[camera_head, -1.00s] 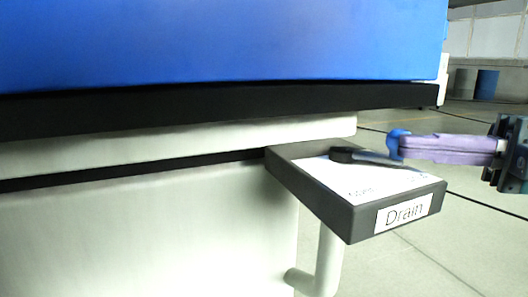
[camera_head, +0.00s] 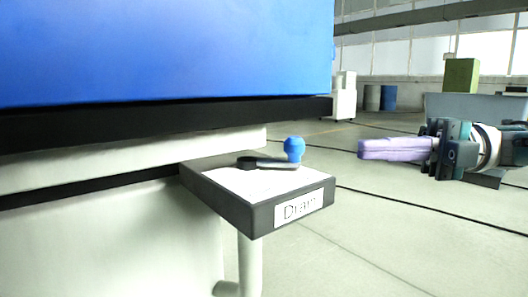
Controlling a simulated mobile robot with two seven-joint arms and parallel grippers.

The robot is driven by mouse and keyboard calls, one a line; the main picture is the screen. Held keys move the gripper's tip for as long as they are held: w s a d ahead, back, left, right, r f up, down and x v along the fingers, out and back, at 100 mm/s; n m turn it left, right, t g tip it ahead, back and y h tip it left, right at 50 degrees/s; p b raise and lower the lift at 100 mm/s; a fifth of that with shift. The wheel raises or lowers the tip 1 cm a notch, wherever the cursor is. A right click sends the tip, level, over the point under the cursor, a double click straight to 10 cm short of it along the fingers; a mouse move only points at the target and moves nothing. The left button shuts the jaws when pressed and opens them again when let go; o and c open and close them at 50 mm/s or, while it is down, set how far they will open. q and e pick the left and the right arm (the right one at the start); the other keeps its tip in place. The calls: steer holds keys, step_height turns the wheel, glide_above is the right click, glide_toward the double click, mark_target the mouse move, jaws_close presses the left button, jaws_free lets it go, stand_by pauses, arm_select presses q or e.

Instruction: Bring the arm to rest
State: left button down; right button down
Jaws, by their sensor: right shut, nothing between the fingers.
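My right gripper (camera_head: 362,149) is at the right, with its purple fingers shut and empty, pointing left. It is apart from the drain panel, out to the right of it. The drain panel (camera_head: 232,211) is a dark box with a white top face and a "Drain" label on its front. On it a lever (camera_head: 270,163) with a blue ball knob (camera_head: 294,149) lies across the top, with its knob toward the right. My left gripper does not show.
The blue and white machine (camera_head: 160,55) with a black ledge (camera_head: 150,124) fills the left. A pale pipe (camera_head: 250,265) stands under the panel. Grey floor (camera_head: 350,235) with dark lines is open at the right. A green box (camera_head: 461,75) and drums (camera_head: 388,98) stand far back.

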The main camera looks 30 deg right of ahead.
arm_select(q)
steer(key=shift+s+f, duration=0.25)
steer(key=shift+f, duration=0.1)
arm_select(e)
steer(key=shift+s+d, duration=0.35)
steer(key=shift+d, duration=0.05)
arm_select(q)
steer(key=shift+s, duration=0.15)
arm_select(e)
steer(key=shift+f, duration=0.1)
